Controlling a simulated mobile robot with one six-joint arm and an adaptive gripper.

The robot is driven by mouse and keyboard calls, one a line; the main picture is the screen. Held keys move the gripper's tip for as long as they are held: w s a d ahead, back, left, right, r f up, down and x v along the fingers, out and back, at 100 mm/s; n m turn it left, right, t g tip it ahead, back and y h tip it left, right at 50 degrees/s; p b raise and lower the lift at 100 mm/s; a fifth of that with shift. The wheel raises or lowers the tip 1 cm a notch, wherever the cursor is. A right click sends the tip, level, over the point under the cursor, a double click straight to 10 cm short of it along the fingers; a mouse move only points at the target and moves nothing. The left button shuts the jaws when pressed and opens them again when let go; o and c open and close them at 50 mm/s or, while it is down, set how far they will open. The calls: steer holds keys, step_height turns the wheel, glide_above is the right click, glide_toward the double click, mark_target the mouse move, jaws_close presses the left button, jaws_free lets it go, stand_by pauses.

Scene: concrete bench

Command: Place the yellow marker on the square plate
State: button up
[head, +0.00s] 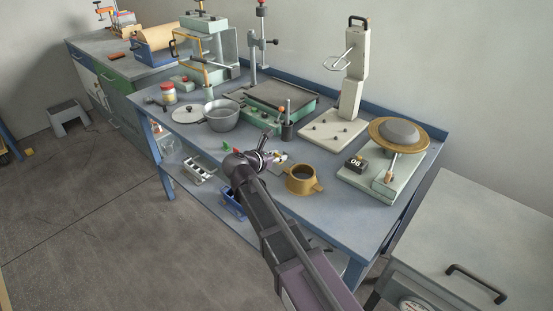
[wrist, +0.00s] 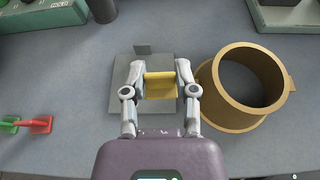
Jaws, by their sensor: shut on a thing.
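The yellow marker (wrist: 160,86) is between the two fingers of my gripper (wrist: 160,80) in the wrist view. My gripper is shut on it. Below it lies the grey square plate (wrist: 118,66), flat on the bench with a small tab at its far edge. The marker overlaps the middle of the plate in this view; I cannot tell whether it touches the plate. In the head view my gripper (head: 279,157) is low over the front of the bench, left of the brass pot, and the plate is mostly hidden there.
The brass two-handled pot (wrist: 203,76) stands close to the right finger. A red marker (wrist: 42,124) and a green marker (wrist: 9,125) lie at the left. A dark cylinder (wrist: 103,9) stands behind the plate. A grey saucepan (head: 222,118) is farther left on the blue bench (head: 345,222).

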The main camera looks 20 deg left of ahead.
steer(key=shift+w+a+f, duration=0.1)
steer(key=shift+w+a, duration=0.15)
steer(key=shift+w, duration=0.35)
steer(key=shift+w+a+f, duration=0.1)
steer(key=shift+w+a, duration=0.15)
steer(key=shift+w, duration=0.35)
steer(key=shift+w+a, duration=0.25)
steer(key=shift+w, duration=0.35)
steer(key=shift+f, duration=0.1)
steer(key=shift+f+b, duration=1.65)
steer(key=shift+b, duration=0.25)
steer(key=shift+f, duration=0.2)
steer(key=o, duration=0.7)
steer(key=shift+o, duration=0.2)
steer(key=shift+r, duration=0.25)
